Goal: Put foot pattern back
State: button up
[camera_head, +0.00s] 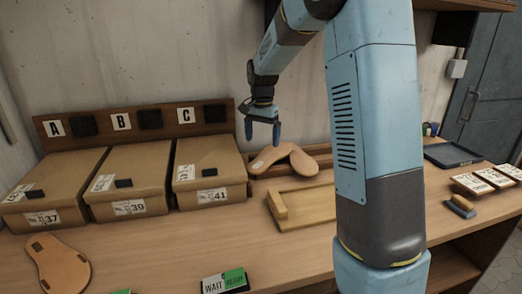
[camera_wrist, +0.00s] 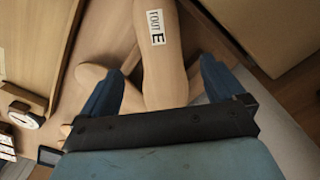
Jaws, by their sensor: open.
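A flat brown sole-shaped piece (camera_head: 62,264) with a small mark near its narrow end lies on the bench at the front left. Two tan sole shapes lie crossed at a wooden tray behind; one carries a white label (camera_head: 266,160), the other (camera_head: 303,163) points right. In the wrist view the labelled sole (camera_wrist: 163,75) reads "FOUT E" and lies over another tan sole. I cannot tell which piece is the foot pattern. My gripper (camera_head: 263,130) is open and empty above the crossed soles, pointing down. In the wrist view its blue fingers (camera_wrist: 160,88) stand either side of the labelled sole.
Cardboard boxes marked 37 (camera_head: 42,218), 39 (camera_head: 130,208) and 41 (camera_head: 212,196) stand left under A, B, C signs. A wooden jig (camera_head: 310,206) lies in front of the tray. A WAIT/READY sign (camera_head: 225,281) is at the front. Cards (camera_head: 483,181) and a brush (camera_head: 461,205) lie right.

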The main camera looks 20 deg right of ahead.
notch_tip(320, 180, up, 5)
jog(key=s+d+r+n+t, duration=0.15)
jog(key=s+r, duration=0.25)
jog(key=s, duration=0.5)
jog(key=s+r+n+t, duration=0.1)
jog(key=s+r+n, duration=0.25)
jog(key=s, duration=0.45)
jog(key=s+d+f+n+t, duration=0.1)
jog(key=s+f+n+t, duration=0.1)
jog(key=s, duration=1.5)
jog(key=shift+s+f+n+t, duration=0.2)
jog(key=shift+n+t, duration=0.35)
jog(key=shift+n, duration=0.25)
